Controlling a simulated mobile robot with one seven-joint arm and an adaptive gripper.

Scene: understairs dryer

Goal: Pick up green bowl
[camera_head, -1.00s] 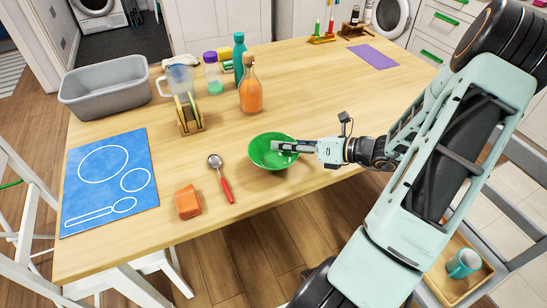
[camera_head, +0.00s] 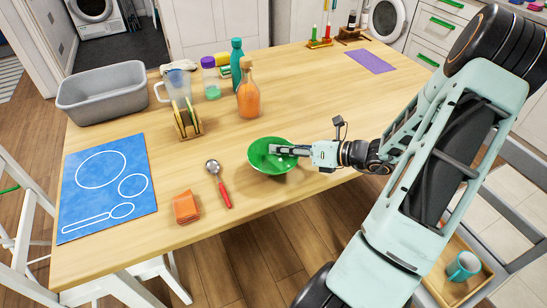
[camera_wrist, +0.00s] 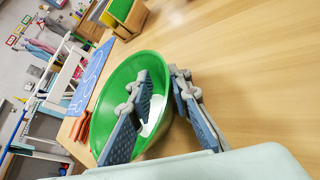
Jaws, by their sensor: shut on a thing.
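The green bowl (camera_head: 260,162) is near the front edge of the wooden table, right of the spoon. My gripper (camera_head: 283,150) reaches in from the right and is shut on the bowl's right rim. In the wrist view the green bowl (camera_wrist: 112,98) shows with one finger of my gripper (camera_wrist: 160,77) inside it and the other outside its wall. The bowl looks about level. I cannot tell whether its base touches the table (camera_head: 320,100).
A spoon (camera_head: 219,181) with a red handle and an orange block (camera_head: 185,206) lie to the left. A blue mat (camera_head: 107,190) and grey tub (camera_head: 103,93) are further left. Bottles (camera_head: 249,98) and a pitcher (camera_head: 179,84) stand behind. The table's right middle is clear.

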